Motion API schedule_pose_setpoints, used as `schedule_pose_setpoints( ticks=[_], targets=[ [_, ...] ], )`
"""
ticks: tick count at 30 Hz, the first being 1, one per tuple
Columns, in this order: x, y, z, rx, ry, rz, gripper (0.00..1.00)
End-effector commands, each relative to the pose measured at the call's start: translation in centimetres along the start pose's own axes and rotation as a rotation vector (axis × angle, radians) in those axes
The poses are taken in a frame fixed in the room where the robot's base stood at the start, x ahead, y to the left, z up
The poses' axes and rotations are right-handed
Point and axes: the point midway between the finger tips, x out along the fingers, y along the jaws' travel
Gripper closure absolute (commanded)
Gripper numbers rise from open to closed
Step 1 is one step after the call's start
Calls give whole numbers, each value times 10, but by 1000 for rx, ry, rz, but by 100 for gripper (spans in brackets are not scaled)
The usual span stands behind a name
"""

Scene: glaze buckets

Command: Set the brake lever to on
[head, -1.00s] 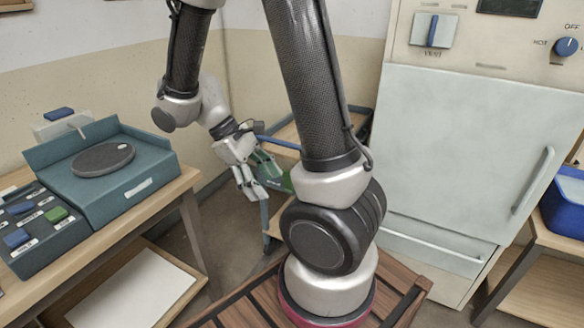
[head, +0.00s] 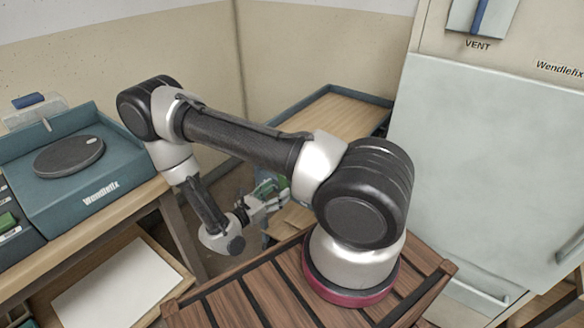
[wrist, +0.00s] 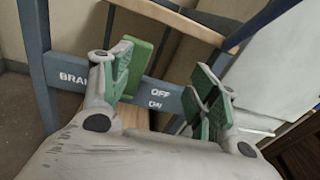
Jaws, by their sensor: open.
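The brake lever shows in the wrist view as a light green paddle (wrist: 139,66), just beyond my left finger and partly hidden by it. It stands in front of a blue-grey bar (wrist: 175,98) marked "BRA…", "OFF" and "ON". The paddle is above and left of the "OFF" word; which mark it is set to I cannot tell. My gripper (wrist: 163,68) is open, its green-padded fingers well apart, with the paddle close to the left finger. Whether they touch is unclear. In the head view my gripper (head: 262,203) is low beside the cart, and the lever is hard to make out.
The bar belongs to a cart with a wooden top (head: 325,105) in the corner. A bench with a teal wheel unit (head: 85,165) stands at left, a pale kiln-like cabinet (head: 485,150) at right. A slatted wooden deck (head: 240,300) is in front.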

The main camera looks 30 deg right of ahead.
Motion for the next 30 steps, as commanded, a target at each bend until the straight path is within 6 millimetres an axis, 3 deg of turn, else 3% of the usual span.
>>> schedule_pose_setpoints(
  ticks=[5,10,21,30],
  targets=[
    [-9,28,5,58,-20,108,39],
    [6,29,8,82,-28,104,39],
    [61,34,10,81,-27,103,39],
    [69,36,10,81,-27,106,39]
  ],
)
